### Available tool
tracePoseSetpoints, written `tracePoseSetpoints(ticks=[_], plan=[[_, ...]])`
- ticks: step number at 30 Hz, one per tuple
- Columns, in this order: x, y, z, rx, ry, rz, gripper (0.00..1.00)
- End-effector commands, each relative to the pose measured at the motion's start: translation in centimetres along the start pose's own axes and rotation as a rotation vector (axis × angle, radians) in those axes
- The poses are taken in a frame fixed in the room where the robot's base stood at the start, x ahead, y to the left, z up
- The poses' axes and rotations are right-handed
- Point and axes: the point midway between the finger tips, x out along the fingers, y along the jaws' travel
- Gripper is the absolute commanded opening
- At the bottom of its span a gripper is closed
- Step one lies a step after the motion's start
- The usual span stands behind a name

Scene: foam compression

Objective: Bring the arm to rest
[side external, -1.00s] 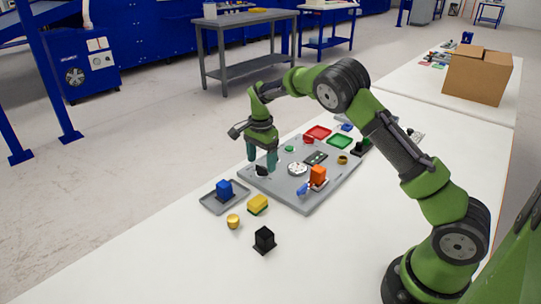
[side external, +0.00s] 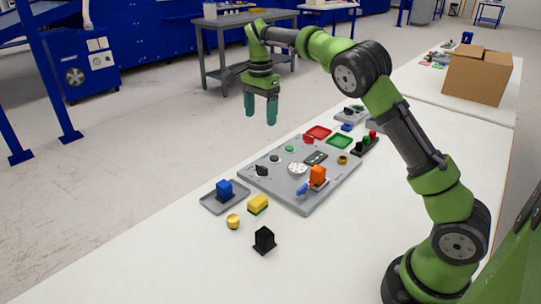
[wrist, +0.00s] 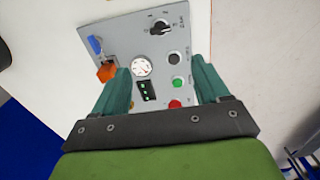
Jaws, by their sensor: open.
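My gripper (side external: 260,108) is raised in the air above the far left part of the grey control panel (side external: 298,203). Its two teal fingers are apart with nothing between them. In the wrist view, my gripper (wrist: 158,85) points down at the panel, which carries a white dial gauge (wrist: 141,66), a black selector knob (wrist: 160,27), a green button (wrist: 177,83) and a red button (wrist: 175,104). An orange block (wrist: 106,72) and a blue handle (wrist: 94,45) show at the panel's left side there.
A yellow sponge-like block (side external: 258,203), a grey tray (side external: 213,203) with a blue block (side external: 224,189), a gold knob (side external: 233,221) and a black block (side external: 264,239) stand near the panel. Red (side external: 318,132) and green (side external: 339,141) trays lie behind. The table's front is clear.

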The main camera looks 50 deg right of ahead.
Motion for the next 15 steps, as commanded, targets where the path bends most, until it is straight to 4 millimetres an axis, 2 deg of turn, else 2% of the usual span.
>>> tracePoseSetpoints(ticks=[7, 9, 12, 15], plan=[[0.0, -0.2, -0.2, -0.037, 0.009, -0.009, 0.74], [1.1, -0.2, -0.7, -0.110, 0.024, -0.010, 0.74], [2.1, 1.0, -0.9, -0.225, 0.014, -0.016, 0.74], [1.5, 3.1, -0.4, -0.359, -0.010, -0.062, 0.74]])
